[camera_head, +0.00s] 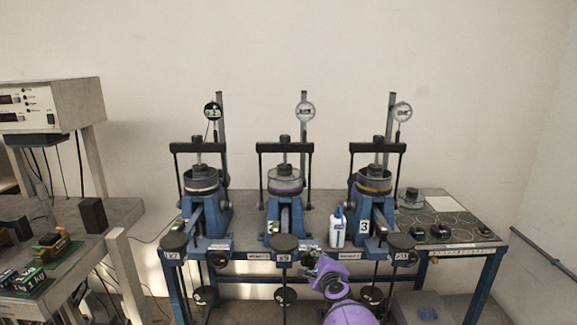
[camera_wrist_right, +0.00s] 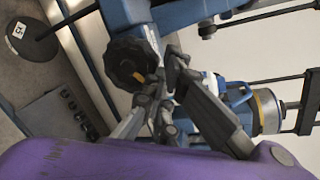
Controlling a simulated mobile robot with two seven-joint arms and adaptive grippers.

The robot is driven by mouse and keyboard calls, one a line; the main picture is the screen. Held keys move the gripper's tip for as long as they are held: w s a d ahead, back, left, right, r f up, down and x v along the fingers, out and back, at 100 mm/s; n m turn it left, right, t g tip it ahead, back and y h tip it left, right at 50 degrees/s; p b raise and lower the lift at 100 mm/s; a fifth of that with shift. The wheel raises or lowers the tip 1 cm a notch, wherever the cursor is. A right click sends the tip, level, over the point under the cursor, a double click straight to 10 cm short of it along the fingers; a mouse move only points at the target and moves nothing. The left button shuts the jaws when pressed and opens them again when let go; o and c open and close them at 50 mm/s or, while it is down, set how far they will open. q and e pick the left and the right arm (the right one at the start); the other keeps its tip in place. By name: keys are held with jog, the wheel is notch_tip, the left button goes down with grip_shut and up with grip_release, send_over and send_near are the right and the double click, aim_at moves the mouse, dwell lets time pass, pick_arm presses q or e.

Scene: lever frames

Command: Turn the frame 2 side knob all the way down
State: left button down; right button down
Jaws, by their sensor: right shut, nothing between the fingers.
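Frame 2 (camera_head: 285,185) is the middle of three blue lever frames on the table. In the right wrist view a black lobed knob with a yellow mark (camera_wrist_right: 133,62) sits on a blue frame. I take it as the frame 2 side knob; in the head view my gripper largely hides that spot. My right gripper (camera_head: 312,260) is at the table's front edge, just right of frame 2's front weight. In the right wrist view the shut, empty fingers (camera_wrist_right: 165,78) are right beside the knob; I cannot tell whether they touch it. My left gripper is not in view.
Frame 1 (camera_head: 205,190) stands left and frame 3 (camera_head: 372,195) right. A white-and-blue bottle (camera_head: 337,228) stands between frames 2 and 3, near my right gripper. Round weights (camera_head: 285,297) hang below the front edge. A grey box (camera_head: 425,305) is on the floor at right.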

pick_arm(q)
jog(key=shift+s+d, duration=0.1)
pick_arm(e)
jog(key=shift+a+r, duration=0.1)
jog(key=shift+a, duration=0.2)
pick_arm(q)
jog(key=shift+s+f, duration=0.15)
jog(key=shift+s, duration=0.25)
pick_arm(e)
jog(key=shift+a, duration=0.35)
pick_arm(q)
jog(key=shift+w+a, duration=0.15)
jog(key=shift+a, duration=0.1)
